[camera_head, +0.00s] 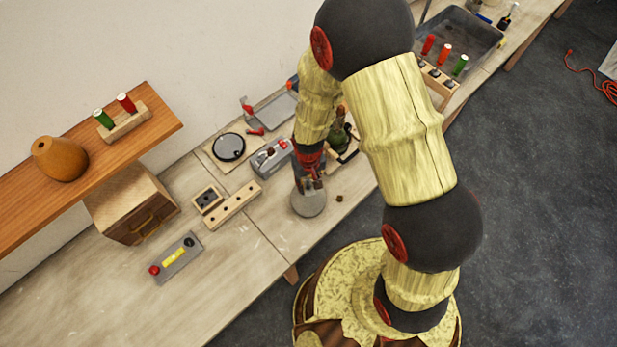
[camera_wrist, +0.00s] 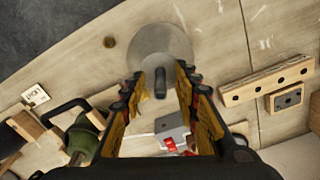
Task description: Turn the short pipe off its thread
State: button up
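The short pipe (camera_wrist: 160,84) is a small dark upright stub at the near part of a round grey metal base (camera_wrist: 160,45). The base also shows in the head view (camera_head: 309,204) on the bench near its front edge; the pipe cannot be made out there. My gripper (camera_wrist: 158,80) is open, pointing down over the base, with one finger on each side of the pipe. A gap shows between the pipe and each finger in the wrist view. In the head view my gripper (camera_head: 309,184) is just above the base and hides part of it.
A small brown piece (camera_head: 339,198) lies right of the base. A wooden block with holes (camera_head: 233,204) and a socket block (camera_head: 207,199) lie left. A grey box (camera_head: 271,157) and a green-bodied thing (camera_wrist: 85,140) stand behind. Bare bench lies in front-left.

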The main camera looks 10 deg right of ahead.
jog(key=shift+f, duration=0.1)
jog(key=shift+c, duration=0.8)
grip_shut()
